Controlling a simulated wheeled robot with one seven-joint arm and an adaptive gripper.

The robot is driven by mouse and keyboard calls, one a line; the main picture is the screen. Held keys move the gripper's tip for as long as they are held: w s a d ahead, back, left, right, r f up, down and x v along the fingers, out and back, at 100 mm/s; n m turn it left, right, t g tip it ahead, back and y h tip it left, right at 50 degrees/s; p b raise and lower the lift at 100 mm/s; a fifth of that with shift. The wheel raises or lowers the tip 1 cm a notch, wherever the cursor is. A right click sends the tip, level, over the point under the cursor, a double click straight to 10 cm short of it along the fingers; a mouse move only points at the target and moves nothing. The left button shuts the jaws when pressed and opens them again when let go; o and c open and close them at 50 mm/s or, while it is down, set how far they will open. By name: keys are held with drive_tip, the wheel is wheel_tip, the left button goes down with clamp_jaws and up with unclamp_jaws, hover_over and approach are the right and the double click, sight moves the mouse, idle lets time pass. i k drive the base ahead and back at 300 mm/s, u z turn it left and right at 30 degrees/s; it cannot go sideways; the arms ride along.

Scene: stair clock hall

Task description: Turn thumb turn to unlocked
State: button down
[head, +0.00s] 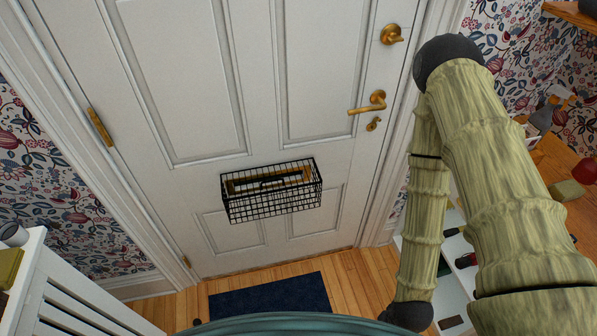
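The white panelled door (258,75) looks shut in its frame. A round brass fitting with a small turn piece (391,34), which looks like the thumb turn, sits high on the door's right side. Its piece seems to lie roughly sideways, but I cannot tell whether that is locked or unlocked. Below it is a brass lever handle (368,103) pointing left. A smaller brass fitting (373,124) sits just under the lever. My arm rises at the right, apart from these fittings in the picture. My gripper is not in view.
A black wire basket (272,205) hangs on the door around a brass letter slot. A dark blue mat (270,297) lies on the wooden floor. A white slatted unit (75,295) stands at lower left. Wooden and white furniture with small objects is at the right, partly behind my arm.

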sight(393, 37)
drive_tip(key=i, duration=0.35)
drive_tip(key=z, duration=0.05)
drive_tip(key=k, duration=0.4)
drive_tip(key=z, duration=0.65)
drive_tip(key=i, duration=0.35)
drive_tip(key=u, duration=2)
drive_tip(key=k, duration=0.85)
drive_tip(key=z, duration=0.85)
